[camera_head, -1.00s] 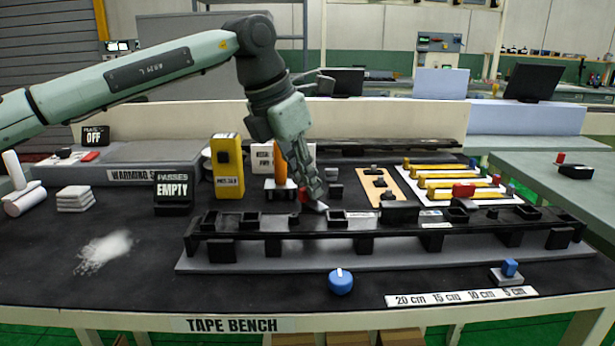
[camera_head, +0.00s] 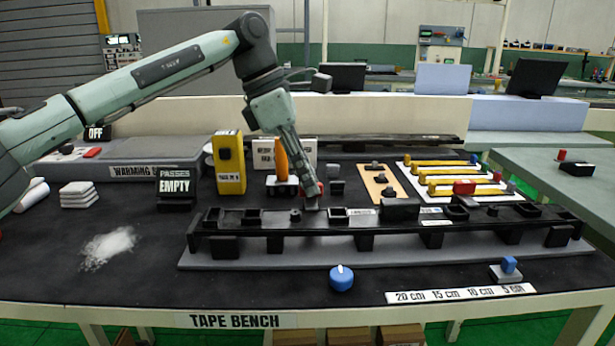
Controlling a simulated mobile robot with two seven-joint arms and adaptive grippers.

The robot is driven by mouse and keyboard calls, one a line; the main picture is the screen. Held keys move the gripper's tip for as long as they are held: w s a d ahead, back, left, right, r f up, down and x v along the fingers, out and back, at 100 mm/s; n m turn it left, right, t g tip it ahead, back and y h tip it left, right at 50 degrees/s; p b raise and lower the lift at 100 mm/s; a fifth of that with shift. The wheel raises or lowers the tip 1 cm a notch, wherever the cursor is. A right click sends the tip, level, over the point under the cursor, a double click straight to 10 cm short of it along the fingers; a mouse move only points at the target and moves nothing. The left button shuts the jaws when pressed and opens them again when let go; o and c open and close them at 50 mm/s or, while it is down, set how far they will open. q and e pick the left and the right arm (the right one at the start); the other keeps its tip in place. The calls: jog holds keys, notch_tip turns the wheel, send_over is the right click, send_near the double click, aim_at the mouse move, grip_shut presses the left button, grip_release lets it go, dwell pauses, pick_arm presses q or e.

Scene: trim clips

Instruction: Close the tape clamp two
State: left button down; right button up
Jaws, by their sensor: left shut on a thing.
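A long black trim bar (camera_head: 400,226) with several raised clips and sockets lies on a grey base (camera_head: 300,257) along the front of the bench. My left gripper (camera_head: 311,203) points down at the bar's rear edge, between two sockets in its left half. Its fingers are together on a small thing that they mostly hide. A bit of red (camera_head: 320,188) shows beside the fingertips; I cannot tell whether it is part of what is held. Which part is tape clamp two, and whether it is open, cannot be made out. My right gripper is not in view.
Behind the bar stand a yellow box (camera_head: 228,164), an orange-handled tool (camera_head: 283,160), a tan board (camera_head: 377,184) and a white tray (camera_head: 420,190) with yellow strips. A blue knob (camera_head: 341,279) sits in front.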

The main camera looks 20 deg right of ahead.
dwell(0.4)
pick_arm(q)
jog(key=c, duration=1.6)
grip_release()
jog(key=shift+o, duration=0.2)
jog(key=shift+r, duration=0.1)
jog(key=v, duration=1.2)
jog(key=shift+w, duration=0.1)
